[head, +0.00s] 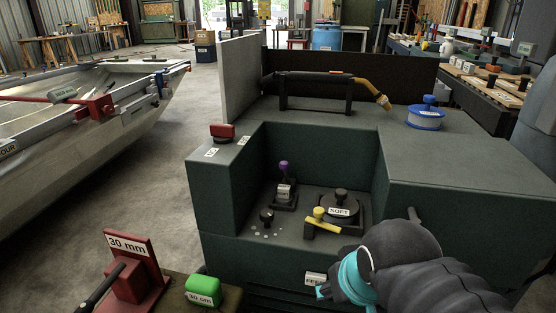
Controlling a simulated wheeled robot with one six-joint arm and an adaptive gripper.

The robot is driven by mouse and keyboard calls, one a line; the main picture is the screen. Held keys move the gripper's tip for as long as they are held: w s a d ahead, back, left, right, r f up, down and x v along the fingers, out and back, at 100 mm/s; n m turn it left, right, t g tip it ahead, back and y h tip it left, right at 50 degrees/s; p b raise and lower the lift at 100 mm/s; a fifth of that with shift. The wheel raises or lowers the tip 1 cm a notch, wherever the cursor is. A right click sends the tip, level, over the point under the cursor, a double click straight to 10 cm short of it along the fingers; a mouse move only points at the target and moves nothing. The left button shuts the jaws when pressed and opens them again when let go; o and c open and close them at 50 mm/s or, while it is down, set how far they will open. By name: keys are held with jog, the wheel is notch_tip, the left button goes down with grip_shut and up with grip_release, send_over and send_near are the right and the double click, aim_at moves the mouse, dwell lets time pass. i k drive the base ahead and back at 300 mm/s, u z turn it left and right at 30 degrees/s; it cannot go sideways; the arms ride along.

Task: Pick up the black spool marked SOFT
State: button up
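The black spool marked SOFT (343,201) sits in the recess of the dark green cabinet, with its white label facing me and a knob on top. My gripper (324,291) is at the bottom centre-right, in front of the cabinet and nearer to me than the spool. It is apart from the spool. Its fingers are mostly hidden behind the wrist and a cyan band, so I cannot tell whether it is open.
The cabinet's raised sides (228,180) wall the recess. A purple-knobbed black piece (284,187) and a small black knob (266,217) stand left of the spool. A blue-and-white spool (425,117) and a torch (325,82) are on top. A red 30 mm block (130,275) stands front left.

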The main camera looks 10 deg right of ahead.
aim_at(339, 207)
jog(key=z, duration=0.55)
jog(key=k, duration=1.3)
jog(key=z, duration=0.6)
jog(key=i, duration=0.9)
